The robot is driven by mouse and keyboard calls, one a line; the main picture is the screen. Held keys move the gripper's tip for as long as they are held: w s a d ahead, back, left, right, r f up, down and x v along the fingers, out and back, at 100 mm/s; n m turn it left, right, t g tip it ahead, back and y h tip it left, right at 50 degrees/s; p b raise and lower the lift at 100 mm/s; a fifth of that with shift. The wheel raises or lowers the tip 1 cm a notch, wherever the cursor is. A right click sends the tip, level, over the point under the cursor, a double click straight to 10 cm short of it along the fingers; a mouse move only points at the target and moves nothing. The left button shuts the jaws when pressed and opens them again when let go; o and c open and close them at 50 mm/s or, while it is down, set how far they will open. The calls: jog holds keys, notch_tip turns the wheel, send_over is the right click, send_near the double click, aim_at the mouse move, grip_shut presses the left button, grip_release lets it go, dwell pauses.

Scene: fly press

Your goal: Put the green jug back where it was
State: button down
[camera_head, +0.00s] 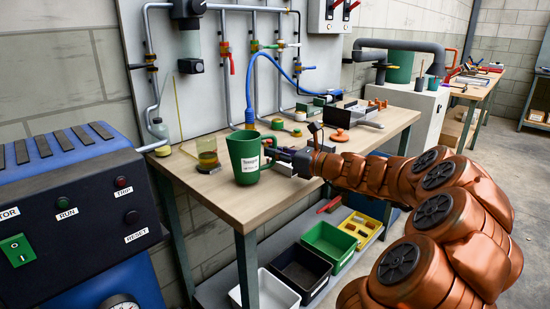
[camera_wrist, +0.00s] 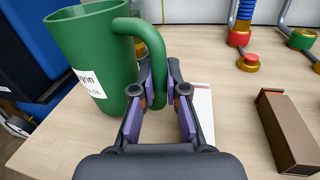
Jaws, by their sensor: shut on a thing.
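The green jug (camera_head: 244,160) is upright at the near left end of the wooden bench, with a white label on its side. In the wrist view the jug (camera_wrist: 95,50) fills the upper left, and its handle (camera_wrist: 154,60) comes down between my fingers. My gripper (camera_head: 284,153) reaches in from the right and is shut on the handle. In the wrist view its purple-padded fingers (camera_wrist: 160,100) stand on both sides of the handle. I cannot tell whether the jug's base touches the bench.
The bench top (camera_head: 222,202) holds a glass beaker of yellowish liquid (camera_head: 207,153) just behind the jug and an orange-red lidded item (camera_head: 340,136). A brown block (camera_wrist: 288,130) lies right of my fingers. Pipes and valves stand behind. Bins (camera_head: 328,246) sit below.

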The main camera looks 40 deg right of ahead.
jog(key=shift+f, duration=0.45)
jog(key=shift+f, duration=0.2)
jog(key=c, duration=1.2)
grip_release()
jog(key=shift+s+d+r, duration=0.15)
jog(key=shift+s+r, duration=0.05)
jog(key=p+v, duration=0.1)
jog(key=v, duration=1)
jog(key=shift+s, duration=0.3)
